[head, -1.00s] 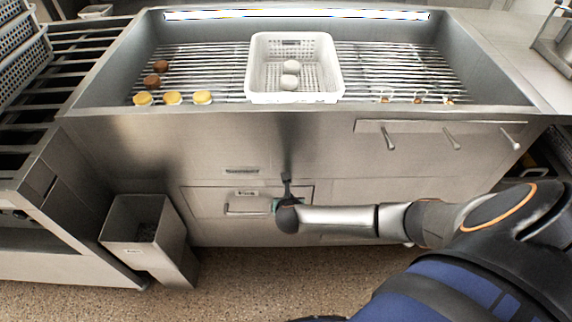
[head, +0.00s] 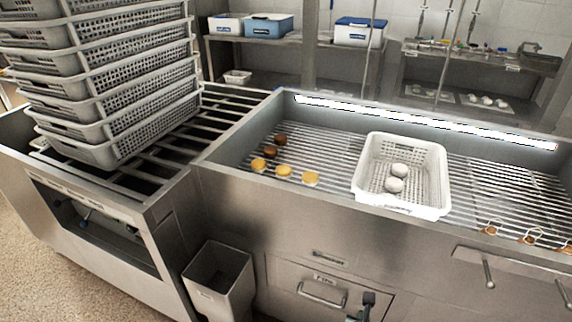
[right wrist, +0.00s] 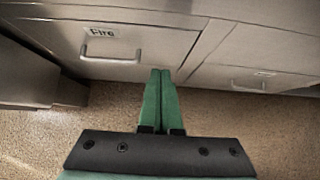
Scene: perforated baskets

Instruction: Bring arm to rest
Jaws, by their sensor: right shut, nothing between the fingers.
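My right gripper (right wrist: 160,82) shows in the right wrist view with its two green fingers together and nothing between them. It points toward the lower steel cabinet front, near a drawer labelled "Fire" (right wrist: 150,38), and appears apart from it. In the head view only a small dark part of my right gripper (head: 364,308) shows at the bottom edge, in front of the labelled drawer (head: 290,285). My left gripper is in neither view.
A white perforated basket (head: 435,180) with two white round items stands on the wire rack. Several brown and yellow round pieces (head: 283,171) lie left of it. Stacked grey baskets (head: 110,100) stand on the left slatted counter. A steel bin (head: 220,285) stands on the floor.

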